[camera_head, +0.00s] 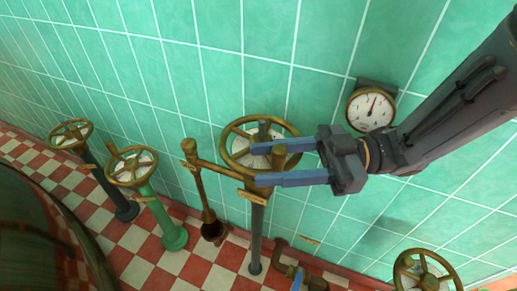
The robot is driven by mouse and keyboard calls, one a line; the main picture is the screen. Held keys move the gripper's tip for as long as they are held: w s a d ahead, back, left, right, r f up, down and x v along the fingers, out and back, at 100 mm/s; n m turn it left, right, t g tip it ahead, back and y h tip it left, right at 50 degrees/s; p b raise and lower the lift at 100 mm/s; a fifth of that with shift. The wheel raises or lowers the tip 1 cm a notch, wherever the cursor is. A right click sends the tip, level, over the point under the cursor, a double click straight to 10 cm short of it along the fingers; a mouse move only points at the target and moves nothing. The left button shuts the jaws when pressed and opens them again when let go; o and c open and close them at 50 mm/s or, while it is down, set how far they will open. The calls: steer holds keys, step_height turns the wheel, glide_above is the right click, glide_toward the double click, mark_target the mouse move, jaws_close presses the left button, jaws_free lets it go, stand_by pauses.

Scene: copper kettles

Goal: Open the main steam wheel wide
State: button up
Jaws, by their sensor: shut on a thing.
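A brass handwheel (233,128) with a pale dial plate under its spokes stands on a dark column (257,235) near the tiled wall. A short upright brass handle (279,157) is at the wheel's near right side. My gripper (264,164) reaches in from the right. Its two blue fingers lie on either side of that handle, and it is shut on it. The fingers cover part of the rim. The small name tags are too small to read, so I cannot tell from lettering which wheel is the main steam one.
A round gauge (371,108) is on the wall. Handwheels stand on a green column (170,220) and a dark column (119,200) at left; another wheel (425,272) is at bottom right. A brass lever post (205,195) stands close left. A low pipe (284,262) runs below.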

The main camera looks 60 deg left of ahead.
steer(key=shift+s+d, duration=0.2)
steer(key=shift+d, duration=0.25)
stand_by(0.5)
steer(key=o, duration=0.9)
steer(key=shift+d, duration=0.15)
steer(key=o, duration=0.6)
steer(key=shift+w+d+r, duration=0.1)
steer(key=shift+d+r, duration=0.25)
steer(key=shift+d, duration=0.45)
steer(key=shift+a+f, duration=0.4)
steer(key=shift+a, duration=0.3)
steer(key=c, duration=0.6)
steer(key=shift+a+f, duration=0.1)
steer(key=shift+f, duration=0.05)
